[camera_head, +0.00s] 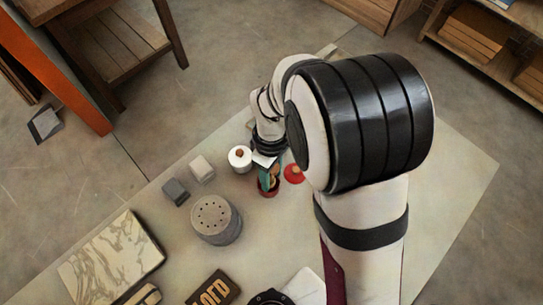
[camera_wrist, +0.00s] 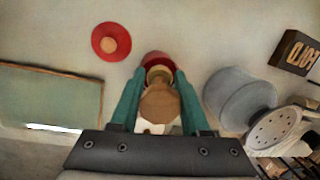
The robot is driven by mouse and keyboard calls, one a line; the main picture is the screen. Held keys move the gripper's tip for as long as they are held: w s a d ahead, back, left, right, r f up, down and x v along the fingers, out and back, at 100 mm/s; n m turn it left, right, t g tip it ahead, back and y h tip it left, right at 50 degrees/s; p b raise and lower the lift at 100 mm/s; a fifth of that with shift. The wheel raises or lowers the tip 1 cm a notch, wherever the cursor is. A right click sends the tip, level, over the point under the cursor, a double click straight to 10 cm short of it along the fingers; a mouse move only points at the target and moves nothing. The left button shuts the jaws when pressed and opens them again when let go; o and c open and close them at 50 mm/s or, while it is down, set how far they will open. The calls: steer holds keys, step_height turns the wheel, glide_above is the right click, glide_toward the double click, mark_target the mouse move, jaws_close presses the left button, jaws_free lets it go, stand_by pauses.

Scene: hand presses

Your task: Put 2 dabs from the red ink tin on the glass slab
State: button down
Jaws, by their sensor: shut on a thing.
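My gripper (camera_head: 270,174) has teal fingers, and it also shows in the wrist view (camera_wrist: 159,98). It is shut on a wooden-handled dabber (camera_wrist: 160,104), with one finger on each side of the handle. The red ink tin (camera_head: 268,190) is directly under the dabber; its red rim (camera_wrist: 155,58) shows behind the handle in the wrist view. The dabber's lower end is hidden, so I cannot tell whether it touches the ink. The glass slab (camera_wrist: 45,95), a grey-green pane with a brown edge, lies at the left in the wrist view. My arm largely hides that area in the head view.
A red lid with a knob (camera_head: 293,173) lies near the tin. A white tin (camera_head: 238,161), small grey blocks (camera_head: 176,191), a grey perforated canister (camera_head: 215,219), a marbled slab (camera_head: 110,260) and a lettered block (camera_head: 213,292) stand around. Bare tabletop shows between lid and glass slab.

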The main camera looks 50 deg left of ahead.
steer(key=shift+r, duration=3.5)
steer(key=shift+w, duration=0.1)
steer(key=w+d+r+m, duration=0.4)
steer(key=w+d+m, duration=0.1)
steer(key=w, duration=0.4)
steer(key=w+d+r+m+y, duration=0.1)
steer(key=w+d+r+m, duration=0.2)
steer(key=d, duration=0.5)
steer(key=w+d+r+m+y, duration=0.1)
steer(key=w+d+r+m, duration=0.2)
steer(key=d+r+m, duration=0.2)
steer(key=w+d+r+m, duration=0.3)
steer(key=d+m, duration=0.4)
steer(key=d, duration=0.5)
steer(key=shift+w+r+m+y, duration=0.3)
steer(key=shift+r+y, duration=0.1)
steer(key=shift+r, duration=0.5)
